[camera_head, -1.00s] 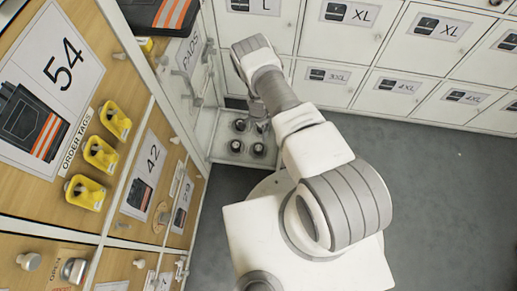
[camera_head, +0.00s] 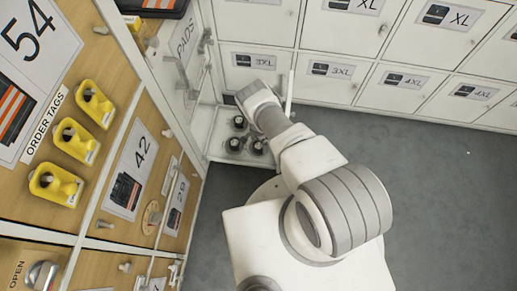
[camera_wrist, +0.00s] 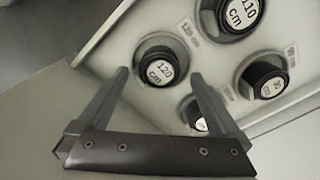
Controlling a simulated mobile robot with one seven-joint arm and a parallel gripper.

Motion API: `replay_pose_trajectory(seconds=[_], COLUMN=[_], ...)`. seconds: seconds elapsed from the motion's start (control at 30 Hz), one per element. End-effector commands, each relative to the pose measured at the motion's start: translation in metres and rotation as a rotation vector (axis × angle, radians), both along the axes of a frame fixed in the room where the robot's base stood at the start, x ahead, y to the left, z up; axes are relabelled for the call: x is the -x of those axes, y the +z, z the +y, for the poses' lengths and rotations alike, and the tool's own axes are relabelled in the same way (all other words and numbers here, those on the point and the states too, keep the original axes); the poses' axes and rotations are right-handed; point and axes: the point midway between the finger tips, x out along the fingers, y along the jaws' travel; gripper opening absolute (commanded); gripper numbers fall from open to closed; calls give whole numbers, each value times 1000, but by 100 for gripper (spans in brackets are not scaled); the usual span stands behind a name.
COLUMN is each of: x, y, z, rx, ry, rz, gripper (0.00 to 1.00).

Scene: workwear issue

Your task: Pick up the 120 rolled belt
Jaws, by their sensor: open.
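The 120 rolled belt (camera_wrist: 160,70) is a dark roll with a round white "120 cm" label. It sits in a round holder in a light tray (camera_wrist: 110,38), beside a printed "120 cm" tag. My gripper (camera_wrist: 158,78) is open in the wrist view, one finger on each side of the 120 roll in the picture. I cannot tell how far the fingertips are from it. The head view shows several dark rolls low in the cabinet; my arm hides the gripper there.
A 110 cm roll (camera_wrist: 243,12), a 90 cm roll (camera_wrist: 266,80) and a partly hidden roll (camera_wrist: 199,122) sit close by. White lockers (camera_head: 341,79) stand behind, and the wooden drawer front (camera_head: 120,140) with yellow holders (camera_head: 76,141) is at left. Grey floor is clear at right.

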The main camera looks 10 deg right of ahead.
Motion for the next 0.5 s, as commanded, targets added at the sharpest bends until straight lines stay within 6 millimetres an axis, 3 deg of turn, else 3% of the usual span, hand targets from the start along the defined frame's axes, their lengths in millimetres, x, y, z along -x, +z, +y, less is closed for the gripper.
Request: replay_pose_trajectory(seconds=[0.03, 0.13, 0.4, 0.5], x=[0, 0, 0, 0], y=[-12, -19, -19, -19], z=[1, 1, 1, 1], rx=[0, 0, 0, 0], ry=[2, 1, 0, 0], rz=[0, -1, 0, 0], gripper=[100, 100, 100, 86])
